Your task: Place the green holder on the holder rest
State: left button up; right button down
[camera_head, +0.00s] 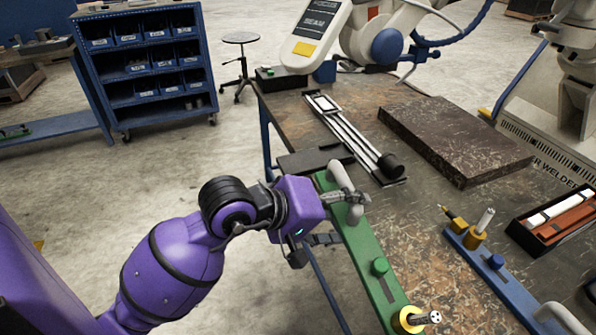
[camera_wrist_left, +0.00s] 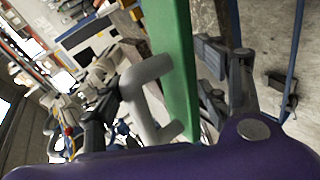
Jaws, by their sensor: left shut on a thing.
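The green holder (camera_head: 357,243) is a long green bar with a pale handle, a green knob and a yellow ring at its near end. It runs along the table's left edge; I cannot tell whether it touches the top. My left gripper (camera_head: 350,197) is shut on it at the pale handle near the far end. In the left wrist view the green bar (camera_wrist_left: 172,60) and its handle (camera_wrist_left: 150,100) lie between the fingers of the gripper (camera_wrist_left: 165,95). I cannot tell for sure which part is the holder rest. My right gripper is out of view.
A blue bar (camera_head: 497,275) with a blue knob and yellow ring lies right of the green holder. A railed fixture (camera_head: 350,135) with a black cylinder, a dark slab (camera_head: 455,137) and an open box (camera_head: 560,222) are on the table (camera_head: 430,215). Its middle is clear.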

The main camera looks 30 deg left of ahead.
pick_arm(q)
jog(key=w+a+r+n+y+b, duration=0.1)
jog(key=w+r+n+y, duration=0.1)
jog(key=r+n, duration=0.1)
jog(key=w+r+n+t+y+b, duration=0.1)
jog(key=w+r+n+y+b, duration=0.1)
jog(key=r+n+y, duration=0.1)
jog(key=w+a+r+n+t+y+b, duration=0.1)
jog(key=w+r+n+y+b, duration=0.1)
jog(key=r+n, duration=0.1)
jog(key=shift+w+a, duration=0.35)
jog(key=w+a+n+y, duration=0.1)
jog(key=w+a+f+n+y, duration=0.1)
jog(key=w+a+n+g+y, duration=0.1)
jog(key=a+n, duration=0.1)
jog(key=shift+w+f+y, duration=0.2)
jog(key=shift+f+y, duration=0.15)
jog(key=shift+y, duration=0.05)
jog(key=w+a+f+n+g+y+b, duration=0.1)
jog(key=w+a+f+n+g+y, duration=0.2)
jog(key=a, duration=0.6)
jog(key=w+a+f+n+y, duration=0.15)
jog(key=a+f+n, duration=0.35)
jog(key=a, duration=0.5)
jog(key=w+a+f+m, duration=0.1)
jog(key=w+a+f, duration=0.2)
jog(key=f, duration=0.6)
jog(key=shift+a+f, duration=0.3)
jog(key=shift+f, duration=0.1)
